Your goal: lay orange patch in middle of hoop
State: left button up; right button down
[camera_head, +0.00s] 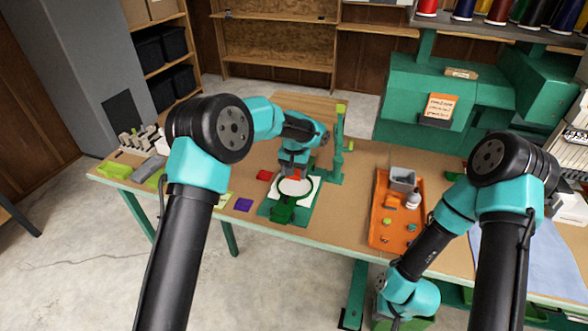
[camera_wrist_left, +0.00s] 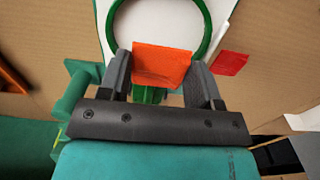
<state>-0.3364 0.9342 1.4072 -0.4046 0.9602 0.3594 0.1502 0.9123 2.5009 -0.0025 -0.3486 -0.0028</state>
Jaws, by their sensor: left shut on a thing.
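My left gripper (camera_wrist_left: 161,82) is shut on the orange patch (camera_wrist_left: 162,64), which stands out between its two fingers. In the left wrist view the patch overlaps the near part of the green hoop (camera_wrist_left: 209,28), with white fabric (camera_wrist_left: 160,25) inside the ring. In the head view my left gripper (camera_head: 294,174) is over the far side of the hoop (camera_head: 311,189), and most of the patch is hidden there. I cannot tell whether the patch touches the fabric. My right gripper is not in view; only its arm shows at the right.
A red patch (camera_head: 264,175) and a purple patch (camera_head: 243,205) lie left of the hoop. A green post (camera_head: 338,150) stands behind it to the right. An orange tray (camera_head: 376,222) with small items sits to the right, with bare table between.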

aim_at(294, 188)
pick_arm(q)
jog(key=shift+f, duration=1.15)
jog(key=shift+f, duration=0.25)
jog(key=shift+f, duration=1.55)
jog(key=o, duration=1)
jog(key=shift+r, duration=3.55)
